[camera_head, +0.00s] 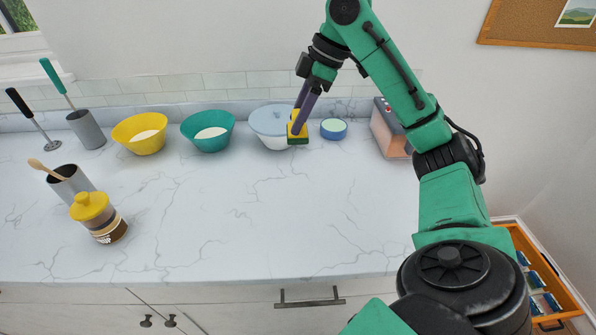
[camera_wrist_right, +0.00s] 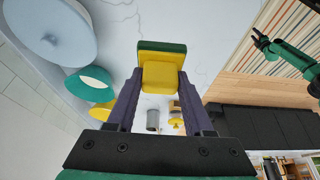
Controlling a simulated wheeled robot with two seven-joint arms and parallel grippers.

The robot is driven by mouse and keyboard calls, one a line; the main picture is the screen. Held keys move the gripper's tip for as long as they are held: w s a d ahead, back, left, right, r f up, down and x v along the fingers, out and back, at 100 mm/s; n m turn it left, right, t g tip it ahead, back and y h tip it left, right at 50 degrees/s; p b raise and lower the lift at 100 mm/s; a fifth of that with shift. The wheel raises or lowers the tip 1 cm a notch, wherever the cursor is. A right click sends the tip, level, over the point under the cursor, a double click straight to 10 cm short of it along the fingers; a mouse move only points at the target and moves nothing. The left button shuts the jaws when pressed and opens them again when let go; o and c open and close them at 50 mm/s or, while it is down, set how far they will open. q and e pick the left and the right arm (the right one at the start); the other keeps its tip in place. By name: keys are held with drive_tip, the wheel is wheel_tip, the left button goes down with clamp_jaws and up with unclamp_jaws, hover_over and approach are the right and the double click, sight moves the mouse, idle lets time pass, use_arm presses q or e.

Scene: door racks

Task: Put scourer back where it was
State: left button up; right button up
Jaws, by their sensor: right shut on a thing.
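The scourer (camera_head: 297,130) is a yellow sponge with a dark green face. My right gripper (camera_head: 302,114) is shut on it above the back right of the counter, in front of the right side of a lidded bowl. In the right wrist view the scourer (camera_wrist_right: 160,70) sits between the purple fingertips of the gripper (camera_wrist_right: 160,82), green face away from the palm. A small round blue dish (camera_head: 333,129) with a pale top stands just right of the scourer.
A white bowl with a grey-blue lid (camera_head: 269,121), a teal bowl (camera_head: 208,131) and a yellow bowl (camera_head: 139,133) line the back. A pinkish box-shaped appliance (camera_head: 389,130) stands at right. A yellow-lidded jar (camera_head: 99,217) and grey cups are at left. The counter middle is clear.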

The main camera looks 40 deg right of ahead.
drive_tip(key=f+b, duration=0.1)
drive_tip(key=f, duration=0.5)
drive_tip(key=f+b, duration=0.1)
drive_tip(key=f, duration=0.5)
drive_tip(key=f+b, duration=0.1)
drive_tip(key=f, duration=0.5)
drive_tip(key=shift+s+f, duration=0.1)
drive_tip(key=shift+s, duration=0.2)
drive_tip(key=o, duration=1.2)
drive_tip(key=v, duration=1.2)
